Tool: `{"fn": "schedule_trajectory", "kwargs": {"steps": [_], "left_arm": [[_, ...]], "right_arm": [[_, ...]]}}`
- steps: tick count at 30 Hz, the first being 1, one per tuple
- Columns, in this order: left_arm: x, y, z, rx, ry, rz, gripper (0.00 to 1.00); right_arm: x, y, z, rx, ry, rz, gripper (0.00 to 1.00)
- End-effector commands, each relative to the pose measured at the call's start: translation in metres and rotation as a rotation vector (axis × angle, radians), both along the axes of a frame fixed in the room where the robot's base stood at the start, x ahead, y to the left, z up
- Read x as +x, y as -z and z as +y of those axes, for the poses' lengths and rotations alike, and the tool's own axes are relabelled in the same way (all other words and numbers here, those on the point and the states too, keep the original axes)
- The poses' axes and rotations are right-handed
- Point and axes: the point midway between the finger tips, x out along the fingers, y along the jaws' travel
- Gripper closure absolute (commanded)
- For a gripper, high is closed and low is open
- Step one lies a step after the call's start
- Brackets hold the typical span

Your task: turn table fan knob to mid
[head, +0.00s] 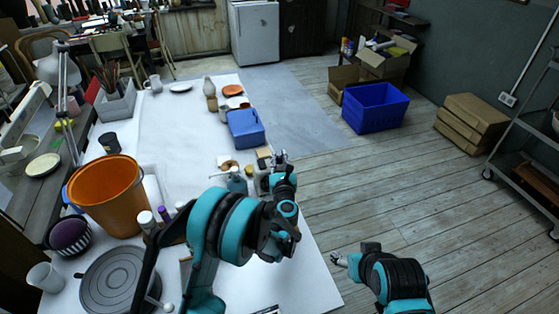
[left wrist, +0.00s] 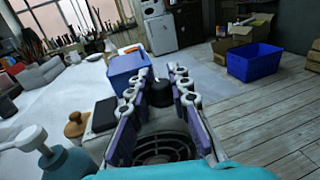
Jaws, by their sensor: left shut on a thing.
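The table fan shows in the left wrist view as a dark round grille (left wrist: 165,150) in a pale housing, low between my fingers. A black knob (left wrist: 158,93) stands beyond the grille. My left gripper (left wrist: 158,84) has its two purple-padded fingers on either side of the knob and is shut on it. The knob's setting marks cannot be read. In the head view my left gripper (head: 279,160) is at the table's right edge, and my arm hides most of the fan. My right gripper (head: 340,259) is over the floor, right of the table, away from the fan; its jaws are too small to judge.
A blue bin (head: 246,128) stands on the white table (head: 180,120) beyond the left gripper. An orange bucket (head: 107,195) stands farther left.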

Motion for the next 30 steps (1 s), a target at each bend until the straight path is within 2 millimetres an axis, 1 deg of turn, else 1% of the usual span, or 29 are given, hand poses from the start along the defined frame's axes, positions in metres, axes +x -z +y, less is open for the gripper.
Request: {"fn": "schedule_trajectory", "kwargs": {"steps": [9, 24, 25, 27, 30], "left_arm": [[0.0002, 0.0003, 0.0008, 0.0, 0.108, 0.0, 1.0], [0.0005, -0.0002, 0.0002, 0.0, 0.126, 0.0, 1.0], [0.0005, -0.0001, 0.0001, 0.0, 0.126, 0.0, 0.74], [0.0005, -0.0002, 0.0001, 0.0, 0.126, 0.0, 0.59], [0.0005, -0.0001, 0.0, 0.0, 0.126, 0.0, 0.59]], "right_arm": [[0.0001, 0.0061, 0.0, 0.0, 0.0, 0.0, 0.36], [0.0, 0.0065, 0.0, 0.0, 0.0, 0.0, 0.36], [0.0, 0.0065, 0.0, 0.0, 0.0, 0.0, 0.36], [0.0001, 0.0065, 0.0, 0.0, 0.0, 0.0, 0.36], [0.0, 0.0065, 0.0, 0.0, 0.0, 0.0, 0.36]]}}
